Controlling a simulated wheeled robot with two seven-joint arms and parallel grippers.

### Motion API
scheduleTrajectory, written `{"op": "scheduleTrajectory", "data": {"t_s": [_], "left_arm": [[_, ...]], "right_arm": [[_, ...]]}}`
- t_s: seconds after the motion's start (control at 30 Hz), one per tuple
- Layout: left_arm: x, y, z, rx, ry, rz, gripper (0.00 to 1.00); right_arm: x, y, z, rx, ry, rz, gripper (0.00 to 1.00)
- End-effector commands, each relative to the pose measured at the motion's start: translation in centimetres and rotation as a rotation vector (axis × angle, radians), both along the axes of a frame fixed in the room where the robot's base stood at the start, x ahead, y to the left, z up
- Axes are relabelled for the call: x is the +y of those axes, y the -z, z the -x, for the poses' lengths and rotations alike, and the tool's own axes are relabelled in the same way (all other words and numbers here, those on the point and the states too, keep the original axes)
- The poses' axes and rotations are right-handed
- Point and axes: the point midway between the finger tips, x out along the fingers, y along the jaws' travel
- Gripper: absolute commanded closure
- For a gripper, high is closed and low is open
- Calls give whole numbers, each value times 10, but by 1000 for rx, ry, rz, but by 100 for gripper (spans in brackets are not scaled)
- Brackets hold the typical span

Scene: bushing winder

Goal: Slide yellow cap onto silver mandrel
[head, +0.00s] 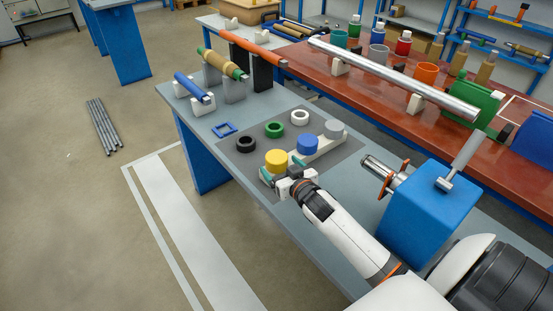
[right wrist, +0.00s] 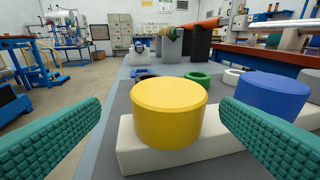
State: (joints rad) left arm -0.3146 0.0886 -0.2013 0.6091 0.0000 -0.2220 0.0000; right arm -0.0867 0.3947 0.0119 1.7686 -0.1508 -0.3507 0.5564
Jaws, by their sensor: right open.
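The yellow cap (head: 276,160) sits upright on a low white stand (head: 324,147) on the grey mat. My right gripper (head: 282,171) is open at the cap's near side. In the right wrist view the yellow cap (right wrist: 170,111) lies centred between the two green ribbed fingers, with gaps on both sides. A short silver shaft (head: 375,164) with an orange-handled part sticks out of a blue box. A long silver bar (head: 390,78) lies on white supports on the red table. I cannot tell which of these is the mandrel. My left gripper is not in view.
A blue cap (head: 307,145) and a grey cap (head: 335,129) share the stand. Black (head: 246,144), green (head: 273,129) and white (head: 300,117) rings lie beyond. A blue roll (head: 192,87) rests at the far left. The blue box (head: 428,208) stands right of my right arm.

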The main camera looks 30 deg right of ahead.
Motion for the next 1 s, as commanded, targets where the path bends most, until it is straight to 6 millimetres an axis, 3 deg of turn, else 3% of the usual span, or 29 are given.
{"op": "scheduleTrajectory", "data": {"t_s": [0.13,0.37,0.5,0.8,0.87,1.0], "left_arm": [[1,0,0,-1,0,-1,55],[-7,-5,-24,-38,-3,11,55],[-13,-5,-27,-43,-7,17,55],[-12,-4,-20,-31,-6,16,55],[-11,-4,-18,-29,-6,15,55],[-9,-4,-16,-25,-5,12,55]], "right_arm": [[-2,2,-12,0,0,1,14],[-11,3,-39,0,1,2,14],[-13,8,-56,1,0,-1,14],[-14,10,-62,2,-1,0,14],[-14,10,-62,2,-1,0,21],[-14,10,-62,1,0,0,43]]}}
